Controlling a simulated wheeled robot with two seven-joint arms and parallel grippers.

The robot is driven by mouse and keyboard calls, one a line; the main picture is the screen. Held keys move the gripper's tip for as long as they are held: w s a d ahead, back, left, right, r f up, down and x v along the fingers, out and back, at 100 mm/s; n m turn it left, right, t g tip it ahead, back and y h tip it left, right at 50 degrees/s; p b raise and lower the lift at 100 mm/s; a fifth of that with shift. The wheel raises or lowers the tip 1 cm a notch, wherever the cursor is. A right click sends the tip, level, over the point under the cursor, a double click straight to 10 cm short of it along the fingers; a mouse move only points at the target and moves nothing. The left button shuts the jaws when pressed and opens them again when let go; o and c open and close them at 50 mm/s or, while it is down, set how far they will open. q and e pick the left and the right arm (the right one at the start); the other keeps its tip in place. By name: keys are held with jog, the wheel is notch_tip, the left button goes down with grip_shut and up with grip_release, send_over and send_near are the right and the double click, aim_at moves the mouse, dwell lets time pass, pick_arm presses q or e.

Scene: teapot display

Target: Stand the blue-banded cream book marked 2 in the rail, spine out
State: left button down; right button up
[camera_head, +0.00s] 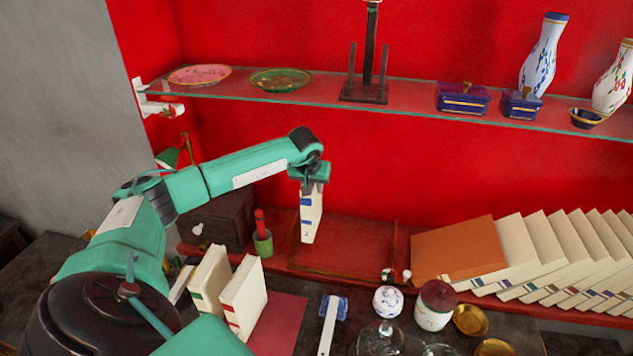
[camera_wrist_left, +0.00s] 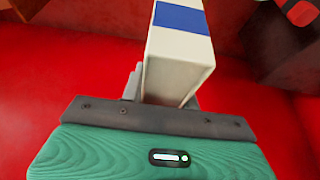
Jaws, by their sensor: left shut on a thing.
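My left gripper (camera_head: 313,188) is shut on the blue-banded cream book (camera_head: 311,222) and holds its upper end. The book hangs nearly upright, with a blue-banded narrow side towards the head camera. In the left wrist view the book (camera_wrist_left: 178,65) stands out from between the jaws, one blue band across it. I cannot read a number on it. The wooden rail (camera_head: 345,274) is on the red lower shelf, with an upright at each side. The book's lower end is at the rail's left part; I cannot tell whether it touches. My right gripper is in neither view.
A green pot (camera_head: 263,244) stands just left of the rail. An orange book (camera_head: 458,251) and a row of leaning cream books are right of it. Two cream books (camera_head: 243,297) stand on the front table near a lidded jar (camera_head: 388,302). A glass shelf (camera_head: 420,110) runs above.

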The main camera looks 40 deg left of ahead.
pick_arm(q)
jog(key=shift+a+f+b, duration=0.1)
jog(key=shift+f+b, duration=2.4)
jog(key=shift+f, duration=1.45)
jog(key=shift+f+b, duration=0.35)
jog(key=c, duration=1)
grip_release()
jog(key=shift+o, duration=0.2)
